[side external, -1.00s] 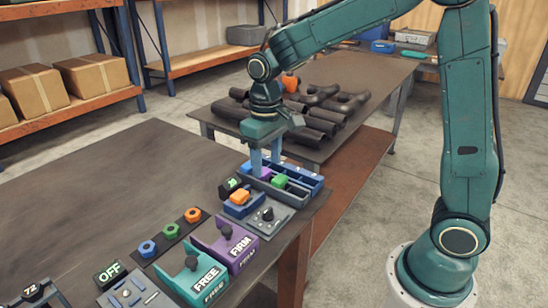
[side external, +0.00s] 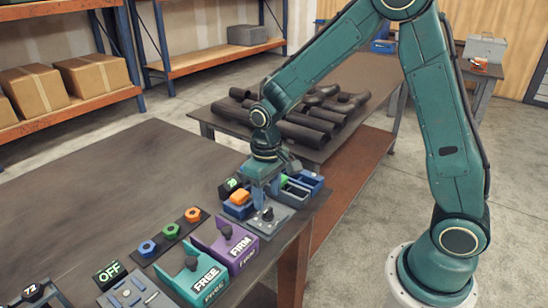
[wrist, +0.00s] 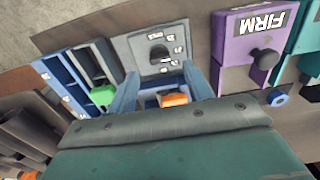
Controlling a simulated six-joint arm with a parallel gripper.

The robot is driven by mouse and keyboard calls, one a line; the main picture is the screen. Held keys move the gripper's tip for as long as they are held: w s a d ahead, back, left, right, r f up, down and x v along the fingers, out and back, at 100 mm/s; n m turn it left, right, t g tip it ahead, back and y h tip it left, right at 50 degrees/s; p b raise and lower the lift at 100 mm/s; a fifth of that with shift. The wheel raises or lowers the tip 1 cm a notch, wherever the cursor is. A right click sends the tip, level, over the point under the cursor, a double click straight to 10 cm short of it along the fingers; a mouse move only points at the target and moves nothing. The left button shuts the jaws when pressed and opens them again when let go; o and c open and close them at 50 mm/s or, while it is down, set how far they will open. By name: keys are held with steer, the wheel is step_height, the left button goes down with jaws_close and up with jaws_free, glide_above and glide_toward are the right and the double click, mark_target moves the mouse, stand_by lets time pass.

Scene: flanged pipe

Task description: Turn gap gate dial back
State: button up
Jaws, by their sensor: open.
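The gap gate dial appears to be the small black knob (side external: 267,214) on a grey plate (side external: 283,222) near the table's right edge. It also shows in the wrist view (wrist: 158,52), with small marks beside it that I cannot read. The knob lies just beyond the fingertips. I cannot tell whether the fingers touch anything.
An orange block (side external: 240,196) on a blue holder sits beside the plate. Blue and grey bins (side external: 310,182) stand behind, with a green block (wrist: 103,95) in one. Purple FIRM (side external: 238,246) and teal FREE (side external: 207,280) units stand in front.

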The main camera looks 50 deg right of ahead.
mark_target(268, 210)
steer(key=shift+f, duration=2.15)
steer(key=c, duration=1)
